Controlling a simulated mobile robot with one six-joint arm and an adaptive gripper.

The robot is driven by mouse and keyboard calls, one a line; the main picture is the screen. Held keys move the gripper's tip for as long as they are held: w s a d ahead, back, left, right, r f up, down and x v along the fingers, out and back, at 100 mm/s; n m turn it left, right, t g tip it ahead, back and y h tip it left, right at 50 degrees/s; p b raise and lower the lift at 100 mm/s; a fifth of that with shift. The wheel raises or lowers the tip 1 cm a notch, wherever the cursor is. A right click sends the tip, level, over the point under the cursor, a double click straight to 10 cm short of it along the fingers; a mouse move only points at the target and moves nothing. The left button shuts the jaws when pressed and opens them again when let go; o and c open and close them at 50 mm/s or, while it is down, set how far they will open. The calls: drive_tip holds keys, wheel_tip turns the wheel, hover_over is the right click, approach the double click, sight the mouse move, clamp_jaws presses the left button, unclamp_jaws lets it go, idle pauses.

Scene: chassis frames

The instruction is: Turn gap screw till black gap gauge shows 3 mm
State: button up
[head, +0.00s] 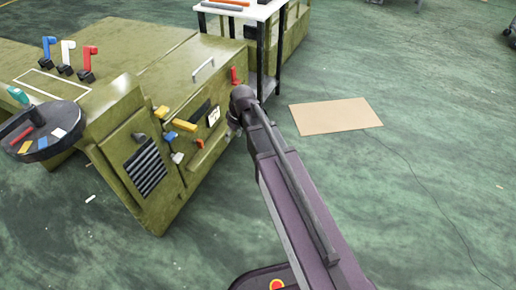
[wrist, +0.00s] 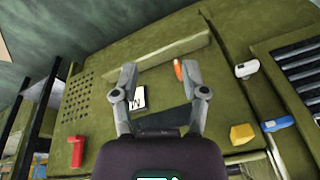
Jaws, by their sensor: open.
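My gripper (wrist: 160,67) is open and empty, its two grey fingers spread in front of the green machine panel. A small white plate with dark marks (wrist: 138,98) shows between the fingers, beside the left one; in the head view it (head: 214,116) is on the machine's side. A dark slanted panel (wrist: 165,118) lies below it, partly hidden by my gripper. An orange knob (wrist: 178,69) is close beside the right fingertip; I cannot tell if they touch. Which part is the gap screw I cannot tell, and no gauge reading is legible.
A yellow block (wrist: 242,134), a blue handle (wrist: 277,124) and a white knob (wrist: 247,69) stick out on the right. A red handle (wrist: 77,150) is at lower left. A table (head: 262,10) stands behind my arm; a flat tan board (head: 335,115) lies on the floor.

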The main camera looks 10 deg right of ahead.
drive_tip(key=s+d+r+m+g+h+p, duration=0.1)
drive_tip(key=s+d+m, duration=0.3)
drive_tip(key=s+d, duration=0.3)
drive_tip(key=s, duration=0.2)
drive_tip(key=shift+s+h, duration=0.3)
drive_tip(key=shift+s, duration=0.1)
drive_tip(key=shift+r, duration=0.1)
drive_tip(key=shift+c, duration=1.3)
drive_tip(key=s, duration=0.1)
drive_tip(key=s+d+m, duration=0.1)
drive_tip(key=s, duration=0.1)
drive_tip(key=s+d+m+p, duration=0.1)
drive_tip(key=shift+s+d+r+h, duration=0.15)
drive_tip(key=shift+d+r+h, duration=0.05)
drive_tip(key=shift+r+h, duration=0.15)
clamp_jaws()
